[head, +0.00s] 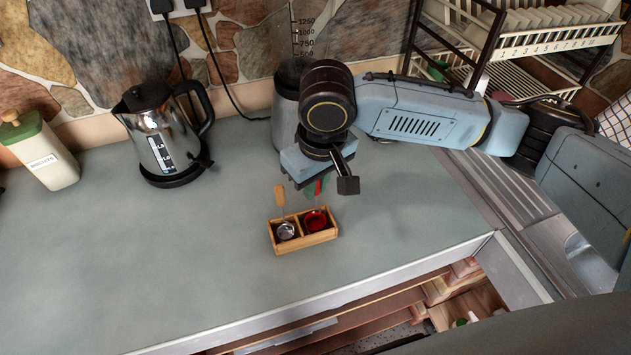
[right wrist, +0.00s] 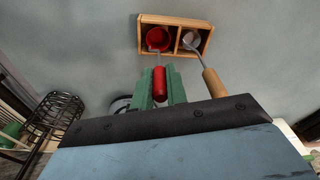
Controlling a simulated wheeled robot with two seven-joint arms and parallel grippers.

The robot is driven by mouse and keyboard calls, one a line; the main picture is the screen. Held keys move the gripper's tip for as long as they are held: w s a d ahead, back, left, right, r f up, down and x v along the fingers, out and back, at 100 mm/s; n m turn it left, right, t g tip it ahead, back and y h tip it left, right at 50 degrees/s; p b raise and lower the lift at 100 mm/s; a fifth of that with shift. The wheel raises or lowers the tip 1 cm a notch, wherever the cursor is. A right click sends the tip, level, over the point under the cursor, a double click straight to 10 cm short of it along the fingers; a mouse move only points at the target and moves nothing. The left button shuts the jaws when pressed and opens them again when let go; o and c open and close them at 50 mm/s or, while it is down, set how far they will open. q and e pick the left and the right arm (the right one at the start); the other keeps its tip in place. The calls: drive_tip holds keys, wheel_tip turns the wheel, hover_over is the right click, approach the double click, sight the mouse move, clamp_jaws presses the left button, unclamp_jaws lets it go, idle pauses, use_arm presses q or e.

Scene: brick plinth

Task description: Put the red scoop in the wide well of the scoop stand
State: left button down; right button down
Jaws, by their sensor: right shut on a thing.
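The scoop stand (head: 322,238) is a small wooden box with two wells on the counter. The red scoop (head: 315,221) has its bowl within the outline of the right-hand well, the wider-looking one; I cannot tell whether it rests on the floor. In the right wrist view its red handle (right wrist: 159,84) is between the green fingers of my right gripper (right wrist: 160,88), which is shut on it. That gripper (head: 317,188) is above and behind the stand in the head view. A metal scoop (head: 285,230) with a wooden handle (right wrist: 214,83) sits in the other well. My left gripper is out of view.
A grey canister (head: 285,110) is behind my right arm. A dish rack (head: 545,40) is at the back right. The counter left of the stand is clear; its front edge is below.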

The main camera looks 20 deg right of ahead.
drive_tip(key=c, duration=1.4)
unclamp_jaws()
drive_tip(key=shift+f, duration=0.1)
drive_tip(key=shift+r, duration=0.2)
wheel_tip(320, 180, up, 12)
drive_tip(key=s+p, duration=0.1)
drive_tip(key=shift+s+d, duration=0.2)
drive_tip(key=shift+d, duration=0.05)
drive_tip(key=shift+f, duration=0.15)
